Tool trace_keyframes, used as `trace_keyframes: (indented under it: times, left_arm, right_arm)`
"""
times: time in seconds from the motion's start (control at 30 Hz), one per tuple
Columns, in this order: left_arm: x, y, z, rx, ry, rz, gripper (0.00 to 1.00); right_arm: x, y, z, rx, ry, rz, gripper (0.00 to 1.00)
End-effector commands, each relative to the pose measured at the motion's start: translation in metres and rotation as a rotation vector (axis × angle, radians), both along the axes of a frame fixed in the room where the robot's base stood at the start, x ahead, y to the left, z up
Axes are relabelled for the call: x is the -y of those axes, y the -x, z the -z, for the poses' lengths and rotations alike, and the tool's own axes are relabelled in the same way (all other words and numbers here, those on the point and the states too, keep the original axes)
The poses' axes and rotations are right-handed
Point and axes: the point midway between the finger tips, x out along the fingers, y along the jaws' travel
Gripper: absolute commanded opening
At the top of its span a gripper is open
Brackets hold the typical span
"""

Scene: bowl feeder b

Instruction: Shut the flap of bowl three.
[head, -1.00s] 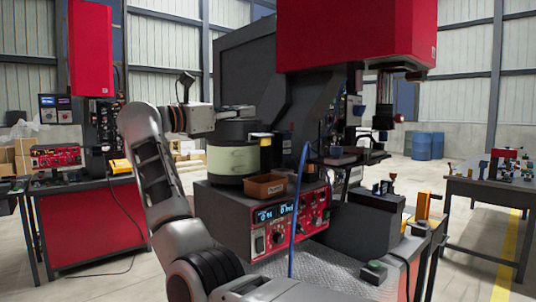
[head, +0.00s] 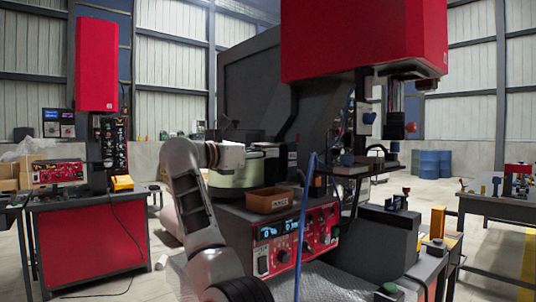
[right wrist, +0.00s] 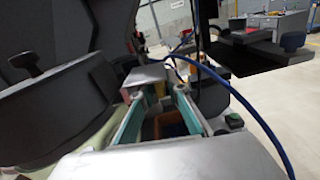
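A round bowl feeder (head: 225,180) with a cream band and dark upper part stands on the machine's control box. In the right wrist view its dark, rounded body and greenish side (right wrist: 65,125) fill the left. A dark piece with a knob (right wrist: 25,64) shows there; I cannot tell if it is the flap or how far it is open. My right gripper (head: 238,150) is at the bowl's upper edge in the head view, its fingers hard to make out. In the right wrist view the right gripper (right wrist: 160,92) has its teal-padded fingers apart, with nothing held. My left gripper is not in view.
A brown labelled tray (head: 270,200) sits in front of the bowl on the red control box (head: 295,240). A blue cable (head: 303,220) rises close by and crosses the right wrist view (right wrist: 225,80). The red-headed machine (head: 365,40) stands behind on the right.

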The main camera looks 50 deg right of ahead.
Motion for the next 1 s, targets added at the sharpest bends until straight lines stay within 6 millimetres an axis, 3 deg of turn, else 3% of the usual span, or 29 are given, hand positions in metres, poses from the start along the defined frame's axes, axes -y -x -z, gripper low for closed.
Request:
trace_keyframes:
  times: [0.37,0.43,0.73,1.0]
  left_arm:
    - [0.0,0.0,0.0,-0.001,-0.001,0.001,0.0]
    - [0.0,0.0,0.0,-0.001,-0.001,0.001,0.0]
    - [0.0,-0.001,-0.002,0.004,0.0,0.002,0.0]
    - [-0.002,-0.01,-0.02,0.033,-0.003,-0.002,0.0]
  right_arm:
    - [0.008,0.001,0.0,0.0,0.0,-0.001,0.15]
    - [0.008,0.001,0.0,0.0,0.0,-0.001,0.0]
    - [0.007,0.001,-0.001,-0.007,-0.001,-0.001,0.0]
    - [0.007,0.004,-0.012,-0.095,-0.014,-0.001,0.0]
